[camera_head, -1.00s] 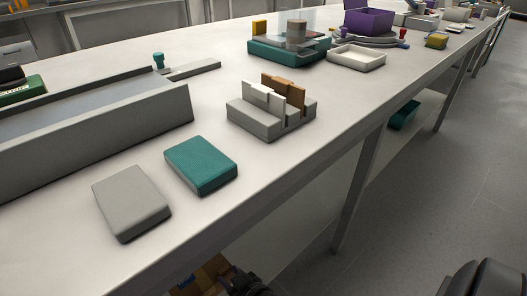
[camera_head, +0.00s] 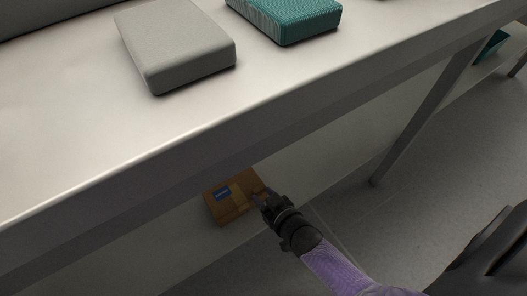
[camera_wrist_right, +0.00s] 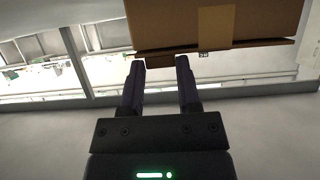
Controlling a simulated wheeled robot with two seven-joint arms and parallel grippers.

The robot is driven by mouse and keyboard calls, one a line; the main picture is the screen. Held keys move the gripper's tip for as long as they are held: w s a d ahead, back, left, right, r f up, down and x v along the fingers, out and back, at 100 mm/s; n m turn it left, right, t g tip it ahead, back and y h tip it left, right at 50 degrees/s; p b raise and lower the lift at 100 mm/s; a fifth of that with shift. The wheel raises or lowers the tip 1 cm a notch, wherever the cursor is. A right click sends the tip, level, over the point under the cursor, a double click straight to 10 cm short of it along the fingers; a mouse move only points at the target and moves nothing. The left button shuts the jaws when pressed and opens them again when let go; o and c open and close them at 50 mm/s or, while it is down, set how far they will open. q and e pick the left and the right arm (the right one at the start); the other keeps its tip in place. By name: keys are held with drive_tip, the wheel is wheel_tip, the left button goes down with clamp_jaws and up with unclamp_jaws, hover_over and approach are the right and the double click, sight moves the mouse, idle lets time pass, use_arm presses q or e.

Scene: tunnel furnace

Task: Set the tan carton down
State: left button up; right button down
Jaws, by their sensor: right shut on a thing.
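The tan carton (camera_head: 222,205), with a blue label and a paler tape strip, shows in the head view below the table's front edge. My right gripper (camera_head: 262,194) is at its right side, shut on it. In the right wrist view the carton (camera_wrist_right: 265,20) fills the upper middle, with the tape strip running down it. The two dark fingers (camera_wrist_right: 160,68) reach up to its lower edge, where a brown part lies between the tips. I cannot tell whether the carton touches anything beneath. My left gripper is out of view.
The table (camera_head: 75,130) spans the head view above the carton. A grey pad (camera_head: 175,40) and a teal pad (camera_head: 290,18) lie on it. A table leg (camera_head: 425,120) stands to the right. A bare strip of tabletop runs along the front edge.

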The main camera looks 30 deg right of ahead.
drive_tip(key=shift+r, duration=0.1)
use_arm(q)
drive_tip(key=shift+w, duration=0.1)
use_arm(e)
drive_tip(key=shift+c, duration=1.6)
unclamp_jaws()
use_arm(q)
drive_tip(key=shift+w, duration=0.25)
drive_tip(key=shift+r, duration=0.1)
